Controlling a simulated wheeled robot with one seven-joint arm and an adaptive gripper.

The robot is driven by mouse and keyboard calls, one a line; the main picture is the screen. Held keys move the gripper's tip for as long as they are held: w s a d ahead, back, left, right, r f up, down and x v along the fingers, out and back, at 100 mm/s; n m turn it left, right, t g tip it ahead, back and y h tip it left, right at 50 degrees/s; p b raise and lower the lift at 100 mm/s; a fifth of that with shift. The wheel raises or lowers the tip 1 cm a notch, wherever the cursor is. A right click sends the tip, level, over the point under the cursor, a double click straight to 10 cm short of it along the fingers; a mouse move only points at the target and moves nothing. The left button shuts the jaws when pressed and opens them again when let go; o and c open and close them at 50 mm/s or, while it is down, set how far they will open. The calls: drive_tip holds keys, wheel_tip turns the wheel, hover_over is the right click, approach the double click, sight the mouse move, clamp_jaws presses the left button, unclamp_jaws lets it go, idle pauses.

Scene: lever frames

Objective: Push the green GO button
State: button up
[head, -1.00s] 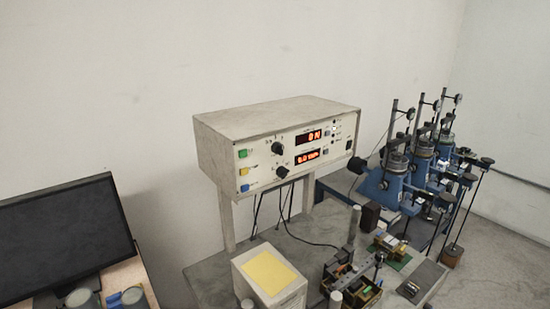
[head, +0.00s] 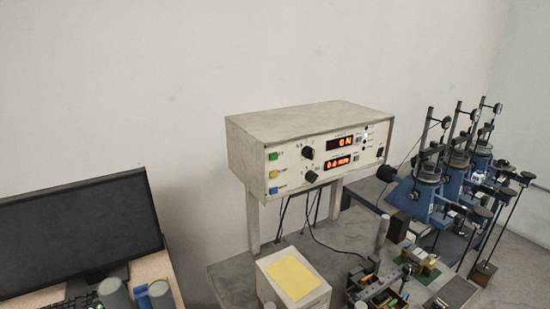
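The green button (head: 273,156) is at the upper left of the front panel of a white control box (head: 297,118). A yellow button (head: 274,174) and a blue button (head: 273,190) sit below it in a column. Labels beside the buttons are too small to read. Black knobs (head: 308,153) and two lit red displays (head: 340,143) are to the right of the buttons. The box stands on legs above a grey table. My gripper is not in view, and nothing covers the green button.
A dark monitor (head: 78,235) stands at the left. A white box with a yellow top (head: 292,277) is on the grey table (head: 232,277) below the control box. Blue lever machines (head: 428,190) stand at the right. The space before the panel looks clear.

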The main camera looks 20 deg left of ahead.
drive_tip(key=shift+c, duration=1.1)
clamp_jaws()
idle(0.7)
